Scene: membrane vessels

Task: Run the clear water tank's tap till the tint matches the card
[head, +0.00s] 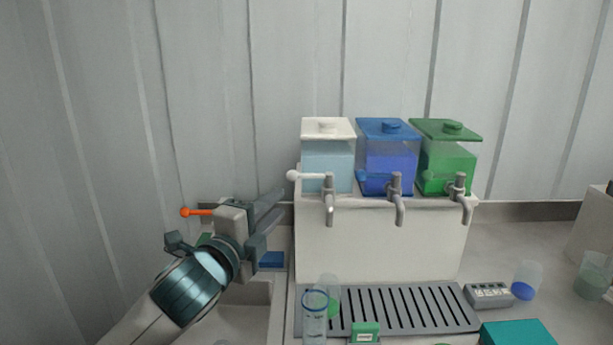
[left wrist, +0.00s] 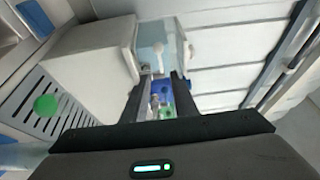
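The clear water tank (head: 327,160) has a white lid and pale blue contents. It is the leftmost of three tanks on a white stand. Its grey tap (head: 329,205) has a white ball-ended lever (head: 294,175) pointing left; no stream shows below it. My left gripper (head: 279,206) is open and empty, left of and slightly below that lever, apart from it. In the left wrist view, its fingers (left wrist: 158,98) stand apart with taps and tanks beyond. A clear vessel with green contents (head: 333,301) stands on the drip tray. I cannot tell which item is the tint card. My right gripper is out of view.
Blue (head: 387,165) and green (head: 448,160) tanks stand right of the clear one. A green-framed label (head: 365,333), a grey display box (head: 488,295) and other cups sit nearby.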

